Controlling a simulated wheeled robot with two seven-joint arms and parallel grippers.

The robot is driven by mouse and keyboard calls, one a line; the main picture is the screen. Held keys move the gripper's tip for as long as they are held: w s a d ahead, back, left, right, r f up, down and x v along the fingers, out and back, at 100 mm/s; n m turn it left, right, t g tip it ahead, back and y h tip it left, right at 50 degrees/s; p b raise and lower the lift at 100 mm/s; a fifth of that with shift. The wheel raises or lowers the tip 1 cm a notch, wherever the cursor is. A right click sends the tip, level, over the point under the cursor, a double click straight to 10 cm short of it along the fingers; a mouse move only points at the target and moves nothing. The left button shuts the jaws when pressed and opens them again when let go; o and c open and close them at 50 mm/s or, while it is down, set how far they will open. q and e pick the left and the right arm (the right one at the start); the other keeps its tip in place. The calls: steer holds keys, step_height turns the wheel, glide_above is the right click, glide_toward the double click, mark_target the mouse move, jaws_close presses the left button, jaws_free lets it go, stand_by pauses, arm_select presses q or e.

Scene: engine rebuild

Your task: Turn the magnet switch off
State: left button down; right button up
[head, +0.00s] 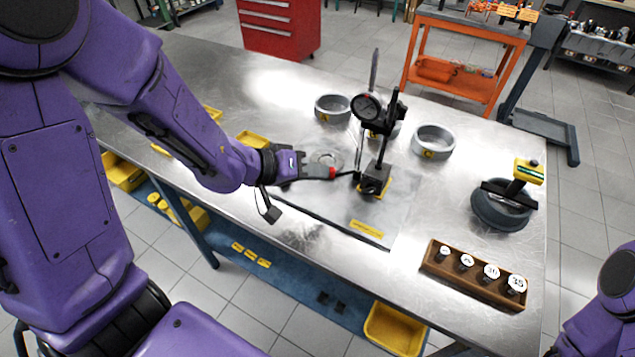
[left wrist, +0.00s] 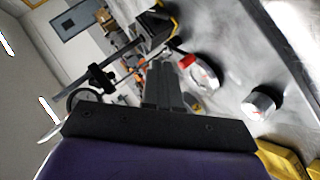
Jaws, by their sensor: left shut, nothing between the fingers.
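The magnetic base (head: 374,183), a black block with yellow edging, stands on a grey plate on the steel bench. It carries a black post and a round dial gauge (head: 367,107), also in the left wrist view (left wrist: 82,97). A red tip (head: 332,172) shows at the left of the base, with a thin dark bar between them; it looks like the switch lever. My left gripper (head: 318,171) is shut and empty, its fingertips right at the red tip. In the left wrist view the red tip (left wrist: 187,62) is just beside the fingers (left wrist: 165,85); contact cannot be told. My right gripper is out of view.
Grey rings (head: 433,141) stand behind and right of the base. A wooden rack (head: 472,274) of numbered pieces is at the front right. A dark round part (head: 502,207) with a yellow-topped tool lies at the right. The bench between is clear.

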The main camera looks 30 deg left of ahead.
mark_target(369, 189)
arm_select(q)
steer(key=x, duration=0.6)
steer(key=shift+w+f, duration=0.25)
steer(key=shift+w, duration=0.05)
steer(key=d+f, duration=0.2)
steer(key=d, duration=0.1)
steer(key=shift+w+f, duration=0.15)
steer(key=shift+f, duration=0.05)
steer(key=shift+d+f, duration=0.25)
steer(key=shift+f, duration=0.05)
